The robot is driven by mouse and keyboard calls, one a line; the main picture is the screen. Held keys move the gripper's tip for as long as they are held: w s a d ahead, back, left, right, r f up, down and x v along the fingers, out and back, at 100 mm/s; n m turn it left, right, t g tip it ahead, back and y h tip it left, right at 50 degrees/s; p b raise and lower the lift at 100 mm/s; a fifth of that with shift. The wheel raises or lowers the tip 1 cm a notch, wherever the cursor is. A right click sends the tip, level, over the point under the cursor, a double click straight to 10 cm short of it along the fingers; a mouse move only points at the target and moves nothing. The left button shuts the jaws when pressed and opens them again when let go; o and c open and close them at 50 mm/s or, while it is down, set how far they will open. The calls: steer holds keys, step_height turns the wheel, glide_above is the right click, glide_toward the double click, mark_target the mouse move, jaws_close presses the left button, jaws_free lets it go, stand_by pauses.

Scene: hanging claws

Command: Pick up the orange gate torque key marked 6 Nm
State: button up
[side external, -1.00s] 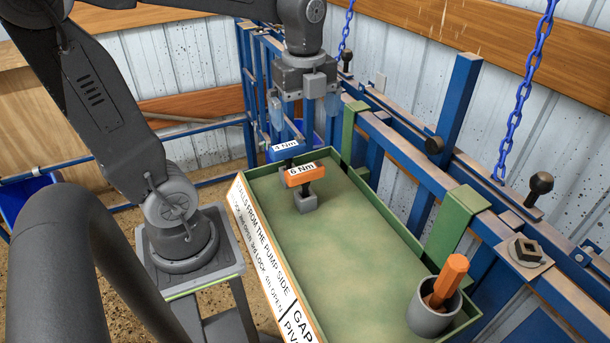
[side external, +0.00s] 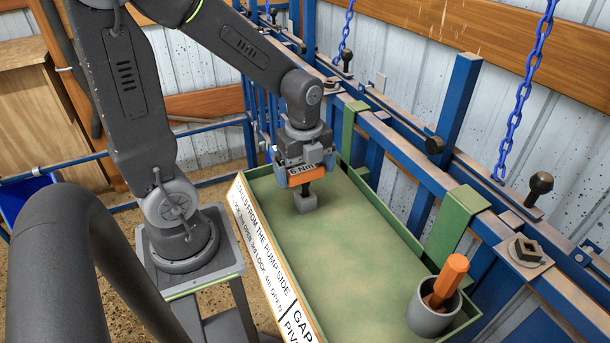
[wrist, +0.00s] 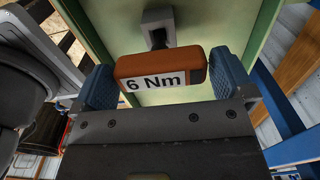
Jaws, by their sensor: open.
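The orange torque key marked 6 Nm (side external: 306,177) stands upright in a small grey holder (side external: 305,203) near the far end of the green tray. My gripper (side external: 305,170) is over the key with its fingers down at the height of the orange handle. In the wrist view, the orange handle (wrist: 160,68) with its 6 Nm label lies between the two blue finger pads of my gripper (wrist: 163,80). The jaws are open, with a gap showing at the left pad; the right pad is very close to the handle's end. The 3 Nm key is hidden behind my gripper in the side view.
The green tray (side external: 350,255) has clear floor in its middle. A grey cup (side external: 428,318) holding an orange-handled tool (side external: 448,282) stands at its near right corner. Blue rails (side external: 440,165) with knobs and a hanging blue chain (side external: 519,100) run along the right side.

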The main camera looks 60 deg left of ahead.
steer(key=shift+f, duration=0.3)
steer(key=shift+c, duration=0.4)
steer(key=c, duration=0.6)
steer(key=shift+c, duration=0.2)
steer(key=shift+r, duration=0.1)
